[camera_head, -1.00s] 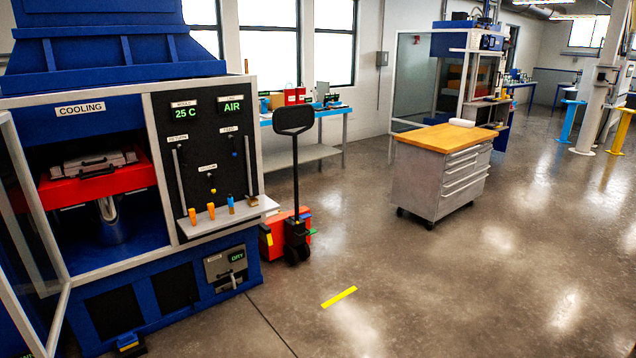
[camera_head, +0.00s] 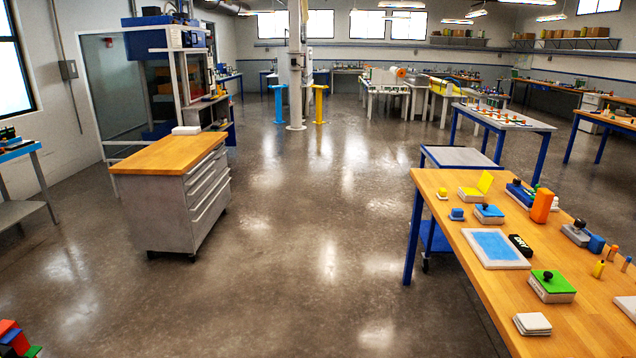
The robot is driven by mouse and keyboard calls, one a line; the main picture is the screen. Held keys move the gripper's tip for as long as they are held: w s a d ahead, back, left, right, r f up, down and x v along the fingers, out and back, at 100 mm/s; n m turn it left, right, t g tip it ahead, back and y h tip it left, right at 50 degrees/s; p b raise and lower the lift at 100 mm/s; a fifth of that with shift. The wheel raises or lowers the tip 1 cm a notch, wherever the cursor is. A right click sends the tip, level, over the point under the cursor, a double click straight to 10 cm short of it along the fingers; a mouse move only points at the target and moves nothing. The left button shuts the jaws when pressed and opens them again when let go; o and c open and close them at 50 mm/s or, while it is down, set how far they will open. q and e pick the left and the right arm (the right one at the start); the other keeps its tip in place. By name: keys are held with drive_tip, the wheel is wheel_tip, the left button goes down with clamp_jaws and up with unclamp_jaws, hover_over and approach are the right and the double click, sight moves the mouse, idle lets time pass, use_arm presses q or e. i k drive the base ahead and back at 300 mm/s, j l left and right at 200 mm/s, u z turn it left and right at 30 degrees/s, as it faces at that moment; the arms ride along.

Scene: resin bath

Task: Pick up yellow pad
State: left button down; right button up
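A wooden-topped workbench (camera_head: 590,312) stands at the right with several small items on it. A small yellow-orange upright piece (camera_head: 598,269) is further right. I cannot tell which of these is the yellow pad. Neither of my grippers is in view.
A grey drawer cabinet (camera_head: 170,212) with a wooden top stands at left. Open floor (camera_head: 300,240) lies between it and the bench. A low cart (camera_head: 457,157) adjoins the bench's far side. A blue-and-white tray (camera_head: 495,246) and a green-topped box (camera_head: 550,283) lie on the bench.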

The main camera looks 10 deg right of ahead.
sight(443, 195)
drive_tip(key=i+l+z, duration=0.1)
drive_tip(key=i+z, duration=0.15)
drive_tip(key=i, duration=0.65)
drive_tip(key=i+z, duration=0.25)
drive_tip(key=i, duration=0.6)
